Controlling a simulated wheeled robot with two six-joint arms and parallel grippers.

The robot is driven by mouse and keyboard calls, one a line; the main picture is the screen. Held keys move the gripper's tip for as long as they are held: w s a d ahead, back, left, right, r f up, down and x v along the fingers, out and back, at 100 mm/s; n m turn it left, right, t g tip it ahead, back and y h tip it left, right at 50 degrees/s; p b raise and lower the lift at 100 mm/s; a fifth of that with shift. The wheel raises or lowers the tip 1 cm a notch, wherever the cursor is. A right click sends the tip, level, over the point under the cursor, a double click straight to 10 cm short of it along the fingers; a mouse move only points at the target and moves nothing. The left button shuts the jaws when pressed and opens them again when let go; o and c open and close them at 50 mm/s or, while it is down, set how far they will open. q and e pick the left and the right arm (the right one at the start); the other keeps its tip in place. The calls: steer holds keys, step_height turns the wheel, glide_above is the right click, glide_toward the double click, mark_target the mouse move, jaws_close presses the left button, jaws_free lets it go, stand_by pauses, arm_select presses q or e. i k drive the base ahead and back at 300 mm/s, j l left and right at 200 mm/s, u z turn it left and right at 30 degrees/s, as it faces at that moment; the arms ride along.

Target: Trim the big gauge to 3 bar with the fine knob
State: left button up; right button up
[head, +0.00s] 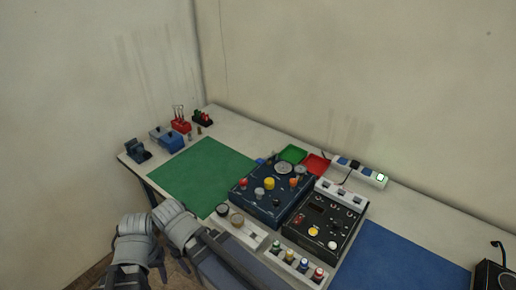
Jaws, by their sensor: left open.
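The blue trainer panel (247,189) sits on the bench right of the green mat. A large round pale dial, which looks like the big gauge (283,168), is at its back; its reading is too small to tell. Several knobs stand on the panel, among them a yellow one (269,183), an orange one (293,182) and a grey one (259,193). I cannot tell which is the fine knob. My left gripper (158,262) is at the lower left, open, off the bench's front edge and apart from the panel. My right gripper is not in view.
A black panel (318,226) stands right of the blue one. Small boxes with several round parts (298,264) line the front edge. Green (292,153) and red (317,164) trays and a power strip (360,173) are behind. The green mat (203,174) and blue mat (395,262) are clear.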

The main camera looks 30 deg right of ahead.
mark_target(259, 191)
steer(key=i+j+z, duration=0.15)
steer(key=z, duration=0.2)
steer(key=i+j+z, duration=0.4)
steer(key=j+z, duration=0.15)
steer(key=z, duration=0.2)
steer(key=i, duration=0.05)
